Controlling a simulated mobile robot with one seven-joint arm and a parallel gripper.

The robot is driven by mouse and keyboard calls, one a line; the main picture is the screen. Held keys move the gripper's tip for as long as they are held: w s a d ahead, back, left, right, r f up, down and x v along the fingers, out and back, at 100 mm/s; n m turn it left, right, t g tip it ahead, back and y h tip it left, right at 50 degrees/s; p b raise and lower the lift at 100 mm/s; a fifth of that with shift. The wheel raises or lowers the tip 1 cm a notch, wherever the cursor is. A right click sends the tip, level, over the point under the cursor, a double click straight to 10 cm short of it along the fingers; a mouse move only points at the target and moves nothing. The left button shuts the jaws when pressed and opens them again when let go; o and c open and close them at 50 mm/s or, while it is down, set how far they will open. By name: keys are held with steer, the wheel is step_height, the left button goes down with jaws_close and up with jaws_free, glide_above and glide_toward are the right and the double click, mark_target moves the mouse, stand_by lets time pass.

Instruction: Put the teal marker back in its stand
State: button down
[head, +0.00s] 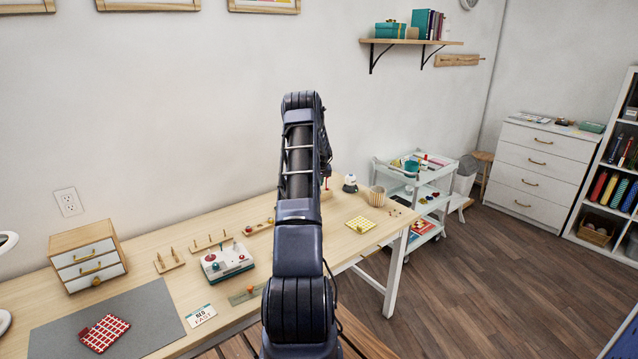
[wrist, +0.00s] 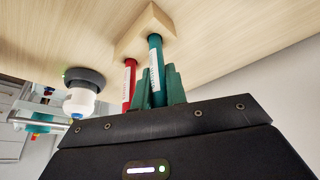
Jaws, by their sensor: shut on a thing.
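The teal marker (wrist: 155,58) has a white label and shows in the wrist view between the green fingers of my gripper (wrist: 160,88), which is shut on it. Its far end meets the wooden stand (wrist: 130,46), a pale block on the table. I cannot tell how deep it sits in the block. A red marker (wrist: 129,82) stands in the same block, just left of the teal one. In the head view my arm hides the gripper, the teal marker and most of the stand.
A white bottle-like thing with a dark base (wrist: 83,97) stands left of the stand in the wrist view. In the head view, peg racks (head: 213,243), a white-and-green device (head: 227,261) and a ribbed cup (head: 377,196) stand on the table. A white cart (head: 440,171) stands beyond.

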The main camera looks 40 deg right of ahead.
steer(key=shift+f, duration=0.45)
stand_by(0.8)
steer(key=c, duration=1.3)
jaws_free()
steer(key=shift+c, duration=0.2)
steer(key=v, duration=1)
steer(key=shift+r, duration=0.4)
steer(key=shift+s+a, duration=0.1)
